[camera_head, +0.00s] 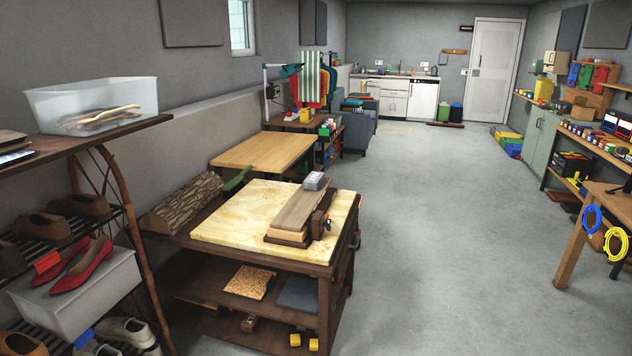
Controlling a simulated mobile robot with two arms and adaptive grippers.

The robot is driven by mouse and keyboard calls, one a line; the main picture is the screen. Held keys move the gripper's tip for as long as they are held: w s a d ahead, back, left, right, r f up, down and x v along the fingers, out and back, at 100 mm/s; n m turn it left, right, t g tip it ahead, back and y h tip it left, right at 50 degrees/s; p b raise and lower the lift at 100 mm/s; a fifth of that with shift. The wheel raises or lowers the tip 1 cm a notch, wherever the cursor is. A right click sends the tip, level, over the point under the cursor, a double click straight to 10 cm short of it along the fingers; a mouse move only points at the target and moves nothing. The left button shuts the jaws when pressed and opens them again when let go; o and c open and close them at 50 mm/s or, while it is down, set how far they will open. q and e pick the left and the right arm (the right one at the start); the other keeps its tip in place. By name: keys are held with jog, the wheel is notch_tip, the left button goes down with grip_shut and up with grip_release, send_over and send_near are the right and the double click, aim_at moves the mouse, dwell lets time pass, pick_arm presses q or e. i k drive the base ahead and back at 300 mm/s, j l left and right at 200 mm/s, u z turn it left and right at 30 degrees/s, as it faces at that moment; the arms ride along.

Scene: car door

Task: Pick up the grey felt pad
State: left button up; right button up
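A flat, dark grey square (299,294), which looks like the grey felt pad, lies on the lower shelf of the wooden workbench. It is right of a speckled tan square (250,282), with a narrow gap between them. The bench top overhangs the shelf, but most of the grey square shows. A small light grey block (316,181) sits on a wooden board on the bench top. Neither of my grippers is in view.
The workbench top (225,228) carries a board and a clamp-like tool. A bark-covered log (185,200) lies at its left. Small yellow blocks (295,340) are low down. A shoe rack stands at left. The grey floor (430,250) right of the bench is clear.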

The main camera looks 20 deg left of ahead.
aim_at(314, 180)
jog(key=i+l+u, duration=0.1)
jog(key=i, duration=0.3)
jog(key=i+l+u, duration=0.15)
jog(key=i, duration=0.25)
jog(key=i+l+u, duration=0.1)
jog(key=i, duration=0.35)
